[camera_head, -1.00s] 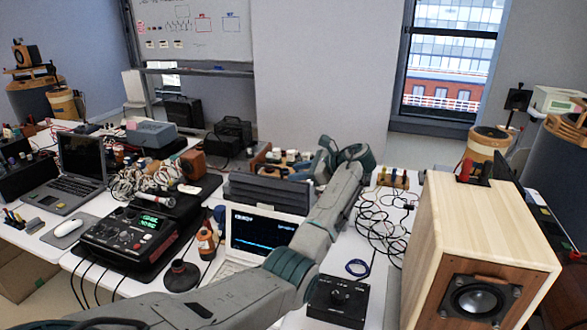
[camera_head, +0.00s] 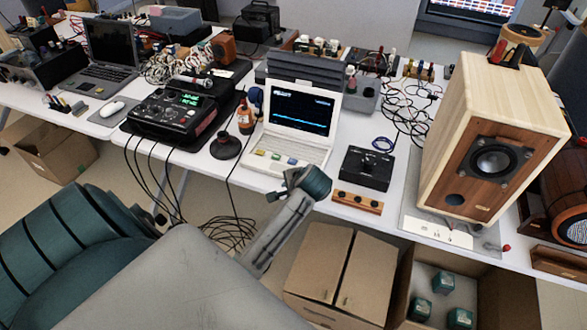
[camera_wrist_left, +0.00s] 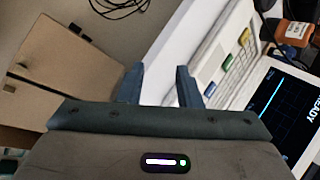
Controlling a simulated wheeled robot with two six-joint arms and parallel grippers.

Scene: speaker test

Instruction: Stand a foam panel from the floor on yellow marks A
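I see no foam panel and no yellow marks labelled A in either view. My left arm crosses the bottom of the head view and ends near the table's front edge, before the white laptop (camera_head: 299,118). In the left wrist view my left gripper (camera_wrist_left: 158,71) has its two dark fingers apart with nothing between them. Beyond them are the table edge and the laptop, with its coloured keys (camera_wrist_left: 226,62). My arm hides much of the floor at the lower left. My right gripper is not in view.
A wooden speaker (camera_head: 480,140) stands on the table's right part. A black box (camera_head: 365,169) and an audio recorder (camera_head: 172,112) are also on the table. Under it are a closed cardboard box (camera_head: 340,272), an open box (camera_head: 405,285) and loose cables (camera_head: 222,232).

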